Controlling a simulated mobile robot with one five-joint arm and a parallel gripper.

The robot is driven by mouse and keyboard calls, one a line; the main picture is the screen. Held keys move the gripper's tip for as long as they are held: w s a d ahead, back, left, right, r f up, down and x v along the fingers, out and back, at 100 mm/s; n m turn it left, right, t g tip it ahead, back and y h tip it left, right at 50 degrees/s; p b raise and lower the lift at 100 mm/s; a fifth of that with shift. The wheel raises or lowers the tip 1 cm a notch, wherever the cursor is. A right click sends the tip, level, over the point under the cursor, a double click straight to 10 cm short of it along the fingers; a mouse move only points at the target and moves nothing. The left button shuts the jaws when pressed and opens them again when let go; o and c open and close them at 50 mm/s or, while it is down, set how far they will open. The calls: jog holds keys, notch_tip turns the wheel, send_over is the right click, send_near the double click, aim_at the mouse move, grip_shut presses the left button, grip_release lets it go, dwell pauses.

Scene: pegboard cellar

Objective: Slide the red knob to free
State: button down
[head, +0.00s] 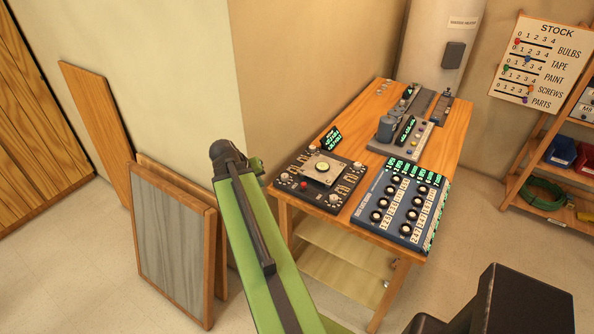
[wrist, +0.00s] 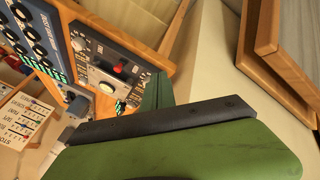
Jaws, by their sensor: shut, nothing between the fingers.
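A black panel (head: 312,197) with a pale plate lies at the table's near left corner. A small red knob (head: 304,184) shows on its lower left part. In the wrist view a red part (wrist: 120,69) stands on the same panel; I cannot tell whether it is that knob. No "free" label is readable. My gripper (wrist: 150,108), green with a dark strip, is shut and empty in the wrist view, apart from the panel. In the head view my green arm rises left of the table, and the fingertips cannot be made out.
A blue panel (head: 373,228) with black knobs lies right of the black one. Grey devices (head: 420,137) stand farther back on the wooden table (head: 455,135). A stock board (head: 541,60) with coloured sliders hangs at the right. Framed boards (head: 173,240) lean on the left wall.

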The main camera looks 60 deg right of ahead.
jog(key=s+d+r+m, duration=0.1)
jog(key=s+d+r, duration=0.1)
jog(key=s+d, duration=0.25)
jog(key=b, duration=0.9)
send_near(304, 187)
jog(key=shift+g+h, duration=0.3)
jog(key=shift+h, duration=0.1)
jog(key=w+f, duration=0.1)
jog(key=f, duration=0.1)
jog(key=w+d+f, duration=0.2)
jog(key=f, duration=0.1)
jog(key=shift+f, duration=0.35)
jog(key=shift+s+d+f, duration=0.1)
jog(key=shift+s+d, duration=0.35)
